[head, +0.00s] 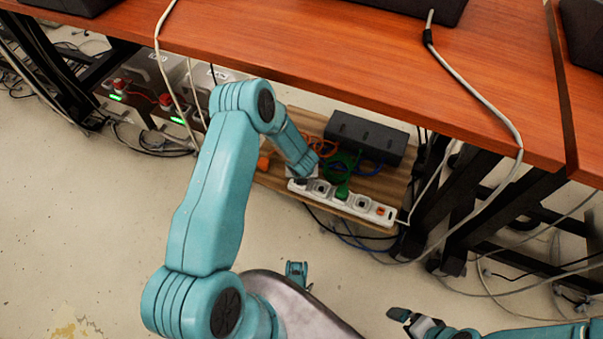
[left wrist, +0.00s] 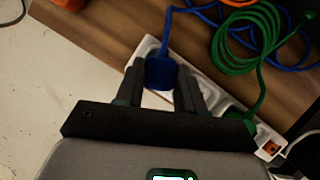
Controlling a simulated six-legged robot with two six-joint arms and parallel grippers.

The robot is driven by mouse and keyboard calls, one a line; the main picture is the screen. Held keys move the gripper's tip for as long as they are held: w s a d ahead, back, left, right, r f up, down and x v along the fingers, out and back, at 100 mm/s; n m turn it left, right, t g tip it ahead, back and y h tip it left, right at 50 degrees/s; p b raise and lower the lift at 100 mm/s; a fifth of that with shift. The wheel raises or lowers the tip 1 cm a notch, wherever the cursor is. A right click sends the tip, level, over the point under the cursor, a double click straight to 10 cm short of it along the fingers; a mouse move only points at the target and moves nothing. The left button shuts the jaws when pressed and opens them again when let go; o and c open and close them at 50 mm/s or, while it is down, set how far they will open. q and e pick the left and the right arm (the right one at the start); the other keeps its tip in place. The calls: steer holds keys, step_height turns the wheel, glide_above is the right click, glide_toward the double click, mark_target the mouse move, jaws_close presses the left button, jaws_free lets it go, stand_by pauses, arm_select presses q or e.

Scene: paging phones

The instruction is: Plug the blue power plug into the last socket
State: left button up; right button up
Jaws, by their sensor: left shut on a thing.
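The white power strip (head: 327,196) lies along the front edge of a wooden board under the desk; it also shows in the left wrist view (left wrist: 217,100). My left gripper (left wrist: 162,78) is shut on the blue plug (left wrist: 161,72), over the strip's left end, the end away from the orange switch (head: 381,211). I cannot tell whether the plug is seated in a socket. In the head view the plug is hidden behind my left wrist. A green plug (head: 342,190) sits in the strip further right. My right gripper (head: 408,319) is low at the right, away from the strip.
A black box (head: 366,138) stands on the board behind the strip. Blue, green and orange cables (left wrist: 245,25) lie coiled around it. An orange plug (head: 263,162) lies left of the strip. The desk edge (head: 330,65) overhangs the board, and black desk legs stand to the right.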

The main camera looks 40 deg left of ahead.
arm_select(q)
steer(key=shift+f, duration=0.15)
steer(key=o, duration=1.1)
steer(key=shift+r, duration=0.2)
steer(key=shift+p+v, duration=2.35)
steer(key=shift+v, duration=5.65)
